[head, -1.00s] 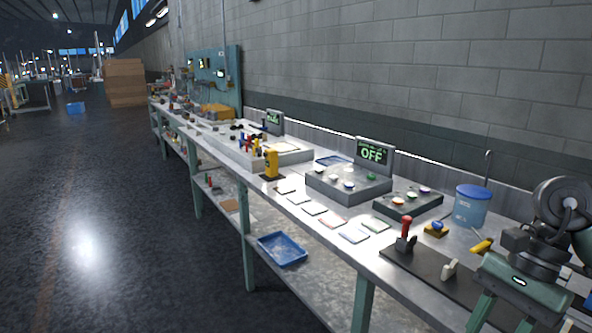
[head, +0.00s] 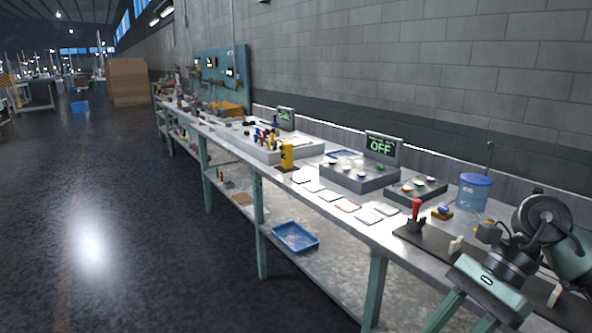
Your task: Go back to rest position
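My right gripper (head: 463,318) is at the lower right, in front of the bench. Its teal body and dark wrist come in from the right. Its two green fingers point down and left with a clear gap between them, so it looks open. The fingertips are cut off by the bottom edge, and no object shows between the visible parts. My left gripper is not in view.
A long workbench (head: 400,236) runs along the wall, with a red-handled lever (head: 416,209), a blue-lidded container (head: 474,193), a display reading OFF (head: 381,146) and several flat cards. A blue tray (head: 295,237) lies on the lower shelf.

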